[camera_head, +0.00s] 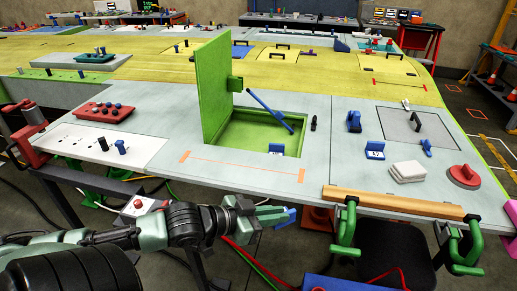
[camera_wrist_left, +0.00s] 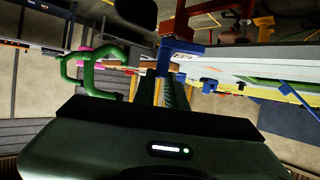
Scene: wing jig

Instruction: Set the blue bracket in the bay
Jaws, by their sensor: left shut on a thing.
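My left gripper (camera_head: 272,213) is in front of the wing panel's near edge, apart from it, with its green fingers shut on a blue bracket (camera_head: 286,216). In the left wrist view the blue bracket (camera_wrist_left: 183,46) shows at the tips of the green fingers (camera_wrist_left: 165,80); its full shape is partly hidden. The bay (camera_head: 240,140) is a green-lined recess in the grey panel, beyond and above the gripper in the picture. Its green lid (camera_head: 214,88) stands upright at the left. My right gripper is not in view.
A blue rod (camera_head: 269,110) slants across the bay. A small blue labelled block (camera_head: 276,148) is at its near edge; another (camera_head: 375,150) stands to the right. A wooden bar (camera_head: 392,202) with green clamps (camera_head: 345,228) lines the front edge. White pads (camera_head: 407,171) lie nearby.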

